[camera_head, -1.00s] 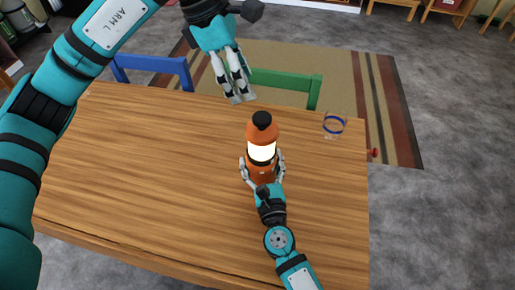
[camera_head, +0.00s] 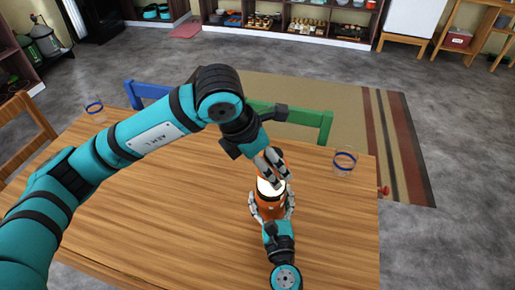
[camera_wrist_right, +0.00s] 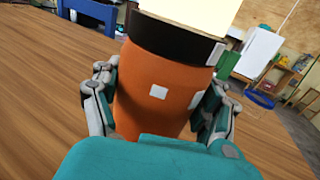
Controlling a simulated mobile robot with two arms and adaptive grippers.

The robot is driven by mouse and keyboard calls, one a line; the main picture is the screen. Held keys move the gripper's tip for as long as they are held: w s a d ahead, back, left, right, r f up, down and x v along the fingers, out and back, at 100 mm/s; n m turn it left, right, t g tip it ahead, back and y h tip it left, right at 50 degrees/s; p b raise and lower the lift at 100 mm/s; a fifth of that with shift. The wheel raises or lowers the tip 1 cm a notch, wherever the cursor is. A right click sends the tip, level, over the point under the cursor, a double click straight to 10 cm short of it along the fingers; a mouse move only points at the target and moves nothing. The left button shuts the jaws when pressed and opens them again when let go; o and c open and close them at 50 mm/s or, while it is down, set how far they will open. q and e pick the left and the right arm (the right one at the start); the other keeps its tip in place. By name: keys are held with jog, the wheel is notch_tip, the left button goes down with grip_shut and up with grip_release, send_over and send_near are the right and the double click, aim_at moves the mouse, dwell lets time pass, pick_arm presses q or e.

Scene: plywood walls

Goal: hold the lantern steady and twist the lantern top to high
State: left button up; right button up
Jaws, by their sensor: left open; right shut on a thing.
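The orange lantern (camera_head: 268,208) stands upright on the wooden table, its white band lit. My right gripper (camera_head: 271,205) is shut around the lantern's lower body from the near side. In the right wrist view its fingers press on both sides of the orange base (camera_wrist_right: 160,95), below a black ring and the bright band. My left gripper (camera_head: 275,170) is open and comes down from above at the lantern's top. Its fingers hide most of the top, and I cannot tell whether they touch it.
The table (camera_head: 170,225) is mostly bare left of the lantern. A glass with a blue rim (camera_head: 344,163) stands to the right, and another glass (camera_head: 95,108) at the far left. Blue (camera_head: 148,91) and green (camera_head: 312,119) chairs stand behind the table.

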pick_arm(q)
jog(key=x, duration=0.6)
jog(key=shift+w+d+f, duration=0.1)
jog(key=shift+f, duration=0.2)
jog(key=c, duration=1.3)
jog(key=shift+o, duration=0.2)
jog(key=shift+n+t+y, duration=0.4)
jog(key=shift+n, duration=1)
